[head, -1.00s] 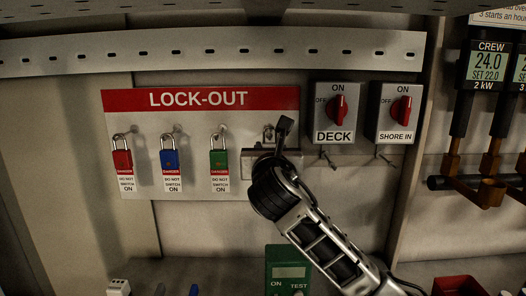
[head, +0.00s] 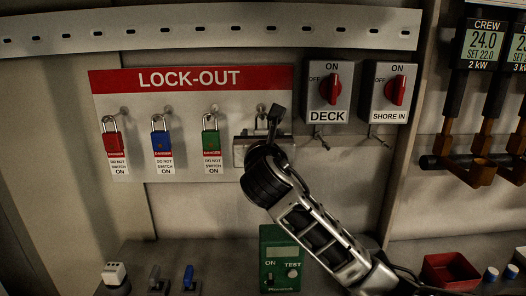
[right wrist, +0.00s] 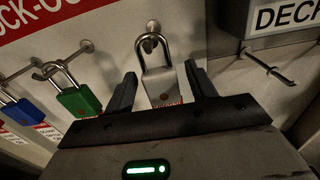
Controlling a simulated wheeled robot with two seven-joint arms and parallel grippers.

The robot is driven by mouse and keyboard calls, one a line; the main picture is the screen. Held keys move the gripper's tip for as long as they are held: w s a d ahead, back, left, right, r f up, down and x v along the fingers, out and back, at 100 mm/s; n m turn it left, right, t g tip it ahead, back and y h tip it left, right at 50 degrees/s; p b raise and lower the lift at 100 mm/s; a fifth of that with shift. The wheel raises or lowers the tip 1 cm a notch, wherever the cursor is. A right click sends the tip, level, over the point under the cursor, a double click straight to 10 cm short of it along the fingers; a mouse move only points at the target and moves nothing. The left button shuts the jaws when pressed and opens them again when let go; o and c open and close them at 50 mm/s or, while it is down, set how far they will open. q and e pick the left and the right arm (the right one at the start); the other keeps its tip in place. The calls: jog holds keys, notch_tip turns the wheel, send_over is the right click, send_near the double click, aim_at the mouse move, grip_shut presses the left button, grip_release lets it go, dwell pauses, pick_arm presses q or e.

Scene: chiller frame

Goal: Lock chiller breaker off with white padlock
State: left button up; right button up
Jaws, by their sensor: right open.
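The white padlock (right wrist: 161,88) hangs by its shackle from a hook in the right wrist view. My right gripper (right wrist: 163,92) is open, with one finger on each side of the padlock body; I cannot tell whether they touch it. In the head view my right gripper (head: 262,138) is at the right end of the LOCK-OUT board (head: 235,78) and hides most of that padlock. Red (head: 112,142), blue (head: 161,142) and green (head: 211,139) padlocks with tags hang to its left. No breaker labelled chiller shows. My left gripper is not in view.
The DECK switch (head: 327,93) and SHORE IN switch (head: 389,93), red knobs upright, are right of the board, with pegs below. A green tester (head: 281,262) stands below my right gripper. A red bin (head: 450,270) and orange-brown fittings (head: 472,172) are at right.

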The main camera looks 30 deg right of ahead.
jog(key=b+v, duration=0.1)
jog(key=v, duration=1.4)
jog(key=shift+a, duration=0.3)
